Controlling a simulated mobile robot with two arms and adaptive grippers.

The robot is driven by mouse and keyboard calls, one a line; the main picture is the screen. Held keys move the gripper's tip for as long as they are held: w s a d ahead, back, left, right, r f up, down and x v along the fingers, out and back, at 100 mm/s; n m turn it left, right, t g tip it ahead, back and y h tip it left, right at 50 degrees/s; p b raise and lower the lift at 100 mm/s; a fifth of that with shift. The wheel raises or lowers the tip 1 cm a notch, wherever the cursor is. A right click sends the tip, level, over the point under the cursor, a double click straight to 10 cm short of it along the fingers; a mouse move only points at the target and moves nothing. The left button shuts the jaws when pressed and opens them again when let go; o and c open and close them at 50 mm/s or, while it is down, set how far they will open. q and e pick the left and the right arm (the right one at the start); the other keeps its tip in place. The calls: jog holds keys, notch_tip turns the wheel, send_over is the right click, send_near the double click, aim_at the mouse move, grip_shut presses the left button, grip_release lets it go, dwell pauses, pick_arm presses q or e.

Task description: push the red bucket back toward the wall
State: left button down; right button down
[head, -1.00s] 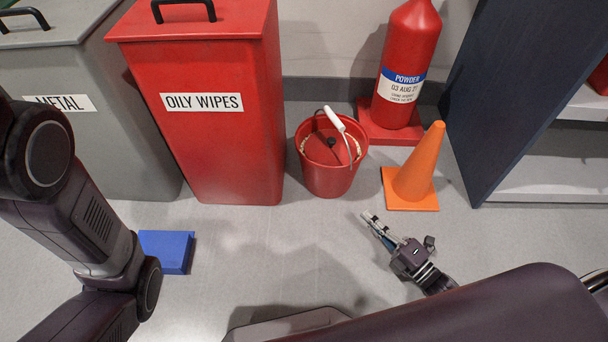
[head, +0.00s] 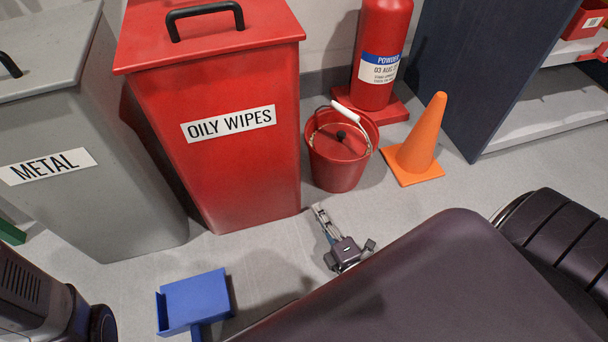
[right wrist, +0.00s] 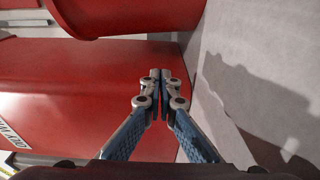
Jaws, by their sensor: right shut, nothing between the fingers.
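The red bucket (head: 338,175) stands upright on the floor, right of the red bin and in front of the extinguisher. Its white-gripped handle leans over the rim. My right gripper (head: 318,209) is low over the floor, in front of the bucket and near the bin's front corner. Its fingers are shut and empty, with a small gap to the bucket. In the right wrist view the closed fingers (right wrist: 160,74) are in the middle, and a red curved surface, likely the bucket (right wrist: 125,14), is at the top. My left gripper is out of view.
The red OILY WIPES bin (head: 225,165) stands close on the bucket's left. An orange cone (head: 420,140) is on its right, and a red fire extinguisher (head: 382,45) on a red base is behind it. A blue dustpan (head: 195,302) lies at the front left.

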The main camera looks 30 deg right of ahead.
jog(key=w+b, duration=0.2)
jog(key=w, duration=0.1)
jog(key=w+b, duration=0.1)
jog(key=w, duration=0.2)
jog(key=w+b, duration=0.2)
jog(key=w, duration=0.1)
jog(key=shift+w+d+f+b, duration=0.1)
jog(key=shift+d+f+b, duration=0.15)
jog(key=shift+d+b, duration=0.1)
jog(key=d+b, duration=0.1)
jog(key=w+d+b, duration=0.1)
jog(key=shift+d, duration=0.4)
jog(key=shift+w+d+r+b, duration=0.15)
jog(key=shift+d+b, duration=0.2)
jog(key=shift+d, duration=0.15)
jog(key=shift+d+r, duration=0.1)
